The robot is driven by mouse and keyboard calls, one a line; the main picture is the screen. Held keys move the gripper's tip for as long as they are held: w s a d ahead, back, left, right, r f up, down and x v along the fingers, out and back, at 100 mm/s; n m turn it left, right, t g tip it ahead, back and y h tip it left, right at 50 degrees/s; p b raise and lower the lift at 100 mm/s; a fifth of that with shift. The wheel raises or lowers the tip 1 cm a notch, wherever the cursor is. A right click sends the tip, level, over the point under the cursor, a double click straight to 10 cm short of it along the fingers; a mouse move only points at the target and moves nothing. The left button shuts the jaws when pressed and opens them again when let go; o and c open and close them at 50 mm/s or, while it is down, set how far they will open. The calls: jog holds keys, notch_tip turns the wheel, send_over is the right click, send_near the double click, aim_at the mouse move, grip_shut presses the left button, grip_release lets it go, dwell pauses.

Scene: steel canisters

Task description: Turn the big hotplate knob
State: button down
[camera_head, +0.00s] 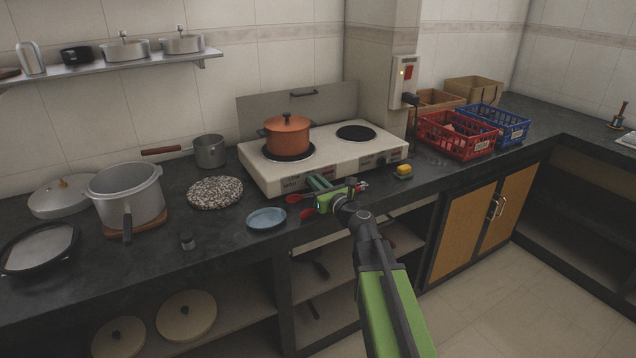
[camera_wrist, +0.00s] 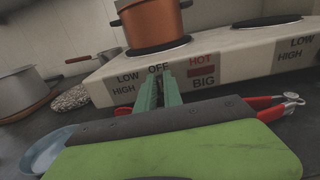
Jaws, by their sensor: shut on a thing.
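The white hotplate (camera_head: 345,154) stands on the dark counter, with its front panel also in the wrist view (camera_wrist: 235,65). My gripper (camera_head: 314,179) reaches the left part of this panel. In the wrist view its green fingers (camera_wrist: 160,76) are close together at the panel, between the LOW/OFF/HIGH marks and the HOT and BIG labels. They are shut on the big hotplate knob, which they hide, so its turn cannot be read.
An orange pot (camera_head: 287,137) sits on the left plate; the right plate (camera_head: 356,133) is bare. Red-handled tools (camera_wrist: 270,104) and a blue dish (camera_head: 267,218) lie near my gripper. A yellow sponge (camera_head: 403,169) lies to the right. A red crate (camera_head: 457,140) stands farther right.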

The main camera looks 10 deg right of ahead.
jog(key=shift+d, duration=0.2)
jog(key=shift+a, duration=0.15)
jog(key=shift+s+a+f+n, duration=0.1)
jog(key=shift+a+n, duration=0.05)
jog(key=shift+n, duration=0.8)
jog(key=shift+s+a+n, duration=0.1)
jog(key=shift+a+n, duration=0.05)
jog(key=shift+n, duration=0.8)
jog(key=shift+a+f+n, duration=0.1)
jog(key=shift+a+n, duration=0.05)
jog(key=shift+n, duration=0.75)
jog(key=shift+a+f+n, duration=0.1)
jog(key=shift+a+n, duration=0.05)
jog(key=shift+n, duration=0.75)
jog(key=c, duration=1.5)
grip_release()
jog(key=shift+r, duration=0.1)
